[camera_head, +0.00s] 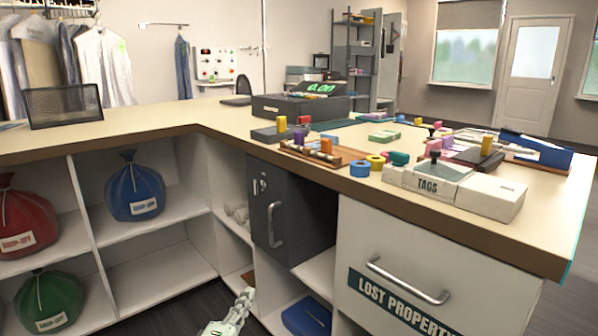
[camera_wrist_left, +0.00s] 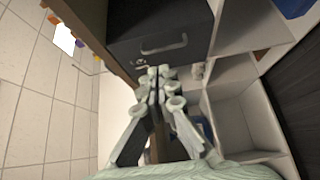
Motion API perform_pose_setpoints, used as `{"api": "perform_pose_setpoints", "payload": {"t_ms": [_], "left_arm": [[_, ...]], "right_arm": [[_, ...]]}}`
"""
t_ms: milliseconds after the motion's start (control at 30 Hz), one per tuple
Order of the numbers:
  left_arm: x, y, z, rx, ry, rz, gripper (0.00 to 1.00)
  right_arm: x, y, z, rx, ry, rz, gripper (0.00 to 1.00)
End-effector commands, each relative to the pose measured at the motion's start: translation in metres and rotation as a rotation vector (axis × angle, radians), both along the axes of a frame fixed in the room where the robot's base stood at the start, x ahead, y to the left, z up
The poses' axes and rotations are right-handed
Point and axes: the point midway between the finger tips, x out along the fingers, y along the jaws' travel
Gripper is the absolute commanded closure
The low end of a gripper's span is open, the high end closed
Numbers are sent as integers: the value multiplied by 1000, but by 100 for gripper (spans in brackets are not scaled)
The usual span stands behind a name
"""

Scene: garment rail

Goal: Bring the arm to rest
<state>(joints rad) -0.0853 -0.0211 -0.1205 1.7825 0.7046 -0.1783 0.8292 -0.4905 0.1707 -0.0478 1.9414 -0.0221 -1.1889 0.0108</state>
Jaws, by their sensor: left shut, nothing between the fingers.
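My left gripper (camera_head: 245,296) shows low in the head view, in front of the shelves under the counter. Its pale fingers are shut with nothing between them. In the left wrist view the closed fingertips of my left gripper (camera_wrist_left: 158,72) point toward the dark grey cabinet (camera_wrist_left: 125,50) and its handle. I cannot tell the exact gap; no contact is clear. My right gripper is not in view.
The L-shaped counter (camera_head: 180,124) stands close in front. The dark grey cabinet door (camera_head: 277,205) and the lost property drawer (camera_head: 400,262) have protruding handles. Blue (camera_head: 135,190), red (camera_head: 27,217) and green (camera_head: 48,300) bags sit on the left shelves.

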Motion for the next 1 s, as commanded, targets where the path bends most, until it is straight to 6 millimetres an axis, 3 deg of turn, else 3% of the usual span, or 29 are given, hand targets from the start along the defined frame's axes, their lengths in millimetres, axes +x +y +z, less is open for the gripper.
{"api": "perform_pose_setpoints", "payload": {"t_ms": [33, 367, 767, 1000], "left_arm": [[0, 19, -5, 58, -2, 0, 100], [-1, 94, -17, 316, -1, -23, 100], [0, 185, -6, 628, -2, -49, 100], [-44, 190, -83, 965, 174, -173, 100]], "right_arm": [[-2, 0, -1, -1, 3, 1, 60], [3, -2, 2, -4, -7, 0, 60], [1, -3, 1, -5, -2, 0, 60], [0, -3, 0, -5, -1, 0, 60]]}}
